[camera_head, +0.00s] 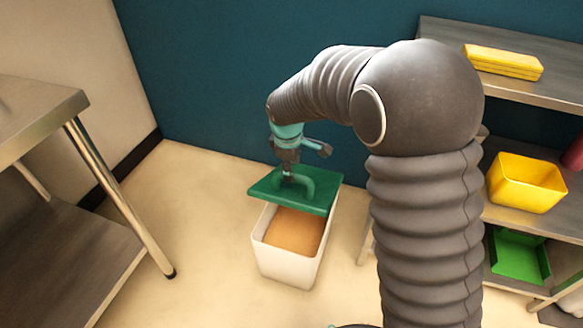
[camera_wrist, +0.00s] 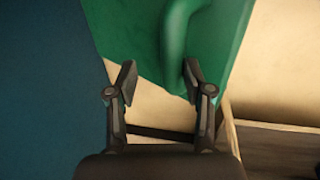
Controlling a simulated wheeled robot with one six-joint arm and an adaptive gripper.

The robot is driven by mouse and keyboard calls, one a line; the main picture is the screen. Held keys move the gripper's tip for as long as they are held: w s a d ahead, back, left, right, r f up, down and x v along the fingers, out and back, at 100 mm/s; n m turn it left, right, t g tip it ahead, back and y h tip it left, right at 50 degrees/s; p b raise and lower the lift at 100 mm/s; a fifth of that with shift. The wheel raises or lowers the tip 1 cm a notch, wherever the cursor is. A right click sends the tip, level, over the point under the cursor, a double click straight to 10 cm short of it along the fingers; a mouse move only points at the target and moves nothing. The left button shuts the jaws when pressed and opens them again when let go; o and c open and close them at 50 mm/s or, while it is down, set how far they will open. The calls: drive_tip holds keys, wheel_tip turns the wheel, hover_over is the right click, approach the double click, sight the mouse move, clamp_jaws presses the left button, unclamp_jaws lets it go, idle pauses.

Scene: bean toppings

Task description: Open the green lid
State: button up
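The green lid (camera_head: 325,190) has a raised, arched handle (camera_head: 303,181). It sits over the back part of a white bin (camera_head: 284,262), leaving the front uncovered. Brown contents (camera_head: 294,232) show inside. I cannot tell whether the lid rests on the rim or is held above it. My gripper (camera_head: 287,178) is down at the handle. In the wrist view, the green lid (camera_wrist: 225,35) fills the upper middle. My gripper's fingers (camera_wrist: 160,80) are apart, with the handle (camera_wrist: 176,45) beside the right finger and a gap to the left finger.
A metal table (camera_head: 60,110) stands at the left. A shelf unit (camera_head: 540,95) at the right holds yellow trays (camera_head: 503,62), a yellow bin (camera_head: 525,184) and a green bin (camera_head: 518,256). A blue wall (camera_head: 210,70) is close behind the lid. Floor is clear left of the white bin.

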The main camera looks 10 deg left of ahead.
drive_tip(key=w+r+p, duration=0.2)
drive_tip(key=w+r, duration=0.2)
drive_tip(key=r, duration=0.9)
drive_tip(key=shift+d+r+p, duration=0.25)
drive_tip(key=shift+r+p, duration=0.1)
drive_tip(key=shift+p, duration=0.05)
idle(0.8)
idle(0.6)
